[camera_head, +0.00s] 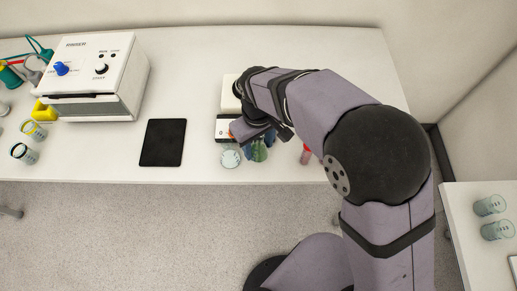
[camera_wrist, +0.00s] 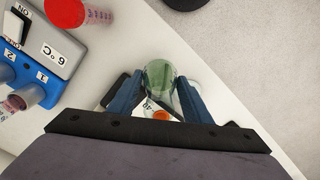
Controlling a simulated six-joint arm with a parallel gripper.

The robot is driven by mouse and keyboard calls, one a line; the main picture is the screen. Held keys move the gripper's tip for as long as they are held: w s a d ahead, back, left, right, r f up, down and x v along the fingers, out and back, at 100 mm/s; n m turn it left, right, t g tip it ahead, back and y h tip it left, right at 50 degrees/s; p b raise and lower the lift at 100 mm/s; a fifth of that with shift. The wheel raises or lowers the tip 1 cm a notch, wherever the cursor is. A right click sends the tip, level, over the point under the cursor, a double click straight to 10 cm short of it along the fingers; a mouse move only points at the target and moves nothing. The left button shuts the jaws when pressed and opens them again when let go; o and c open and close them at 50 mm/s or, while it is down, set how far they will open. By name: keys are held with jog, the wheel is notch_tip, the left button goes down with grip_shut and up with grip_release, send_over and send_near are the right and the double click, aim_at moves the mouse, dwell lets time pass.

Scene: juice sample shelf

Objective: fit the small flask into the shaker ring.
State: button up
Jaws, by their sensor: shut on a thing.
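The small flask, a clear vessel with green contents (camera_wrist: 158,73), is between the two blue fingers of my gripper (camera_wrist: 160,84) in the wrist view. My gripper is shut on it. In the head view, the green flask (camera_head: 258,151) shows below my gripper (camera_head: 256,137), near the front edge of the bench. A white device (camera_head: 230,95) with a dark front panel and an orange-red spot stands partly under my arm. I cannot make out a shaker ring; my arm hides part of that area.
A clear round glass (camera_head: 230,158) stands close left of the held flask. A red-pink tube (camera_head: 305,154) is to the right. A black mat (camera_head: 163,142) and a white boxy instrument (camera_head: 95,75) are further left.

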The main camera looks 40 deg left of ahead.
aim_at(259, 153)
notch_tip(259, 153, down, 2)
jog(key=shift+f+p, duration=0.25)
jog(key=shift+p, duration=0.35)
jog(key=shift+f, duration=0.6)
jog(key=shift+f, duration=0.35)
jog(key=o, duration=1.1)
jog(key=shift+r, duration=0.1)
notch_tip(259, 153, up, 13)
jog(key=b, duration=0.4)
jog(key=shift+f, duration=0.2)
